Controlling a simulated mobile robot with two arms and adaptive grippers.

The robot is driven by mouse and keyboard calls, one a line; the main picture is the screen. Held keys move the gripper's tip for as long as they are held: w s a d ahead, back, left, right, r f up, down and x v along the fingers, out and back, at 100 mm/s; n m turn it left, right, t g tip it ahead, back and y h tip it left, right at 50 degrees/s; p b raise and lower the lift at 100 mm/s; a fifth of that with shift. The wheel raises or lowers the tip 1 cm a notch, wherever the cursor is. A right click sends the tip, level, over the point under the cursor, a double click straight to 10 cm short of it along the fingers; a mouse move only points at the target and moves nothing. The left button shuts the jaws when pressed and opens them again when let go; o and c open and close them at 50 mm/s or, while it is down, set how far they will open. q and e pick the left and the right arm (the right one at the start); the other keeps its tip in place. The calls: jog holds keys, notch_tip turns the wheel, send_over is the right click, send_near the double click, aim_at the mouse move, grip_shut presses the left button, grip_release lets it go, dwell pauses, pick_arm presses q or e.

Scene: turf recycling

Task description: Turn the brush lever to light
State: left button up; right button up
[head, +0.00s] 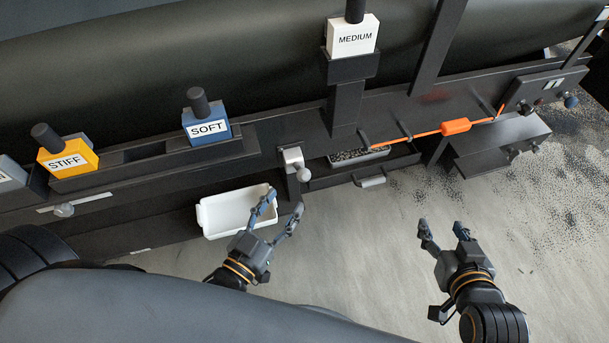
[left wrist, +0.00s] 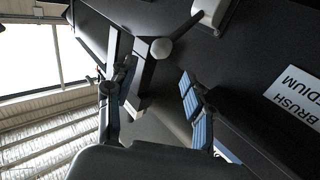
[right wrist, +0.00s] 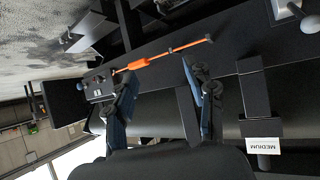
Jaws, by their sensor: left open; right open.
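A lever with a pale ball knob (head: 303,174) stands out from a white bracket (head: 293,156) on the dark machine frame. The knob (left wrist: 161,48) also shows in the left wrist view, ahead of and between the fingers but apart from them. A white label (left wrist: 295,97) reading BRUSH MEDIUM is on the dark surface at right there. No "light" marking is readable. My left gripper (head: 284,203) is open and empty, just below the knob. My right gripper (head: 442,226) is open and empty over the floor, right of the lever.
Brush blocks labelled STIFF (head: 67,160), SOFT (head: 206,128) and MEDIUM (head: 352,38) stand along the frame. A white bin (head: 212,219) is behind my left gripper. A dark drawer with a handle (head: 372,181) and an orange-handled tool (head: 456,127) are right of the lever.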

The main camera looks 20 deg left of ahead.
aim_at(300, 180)
pick_arm(q)
jog(key=b+x, duration=0.1)
jog(key=x, duration=0.7)
jog(key=shift+w+f+b, duration=0.1)
jog(key=shift+w+b, duration=0.2)
jog(key=shift+w, duration=0.1)
jog(key=shift+w+d, duration=0.15)
jog(key=shift+w, duration=0.2)
pick_arm(e)
jog(key=w+a+r+t+y, duration=0.1)
jog(key=w+a+r+t, duration=0.1)
jog(key=w+r+t, duration=0.2)
notch_tip(300, 180, up, 4)
jog(key=shift+f+t+y, duration=0.15)
jog(key=shift+t+y, duration=0.15)
jog(key=shift+t, duration=0.2)
pick_arm(q)
grip_shut()
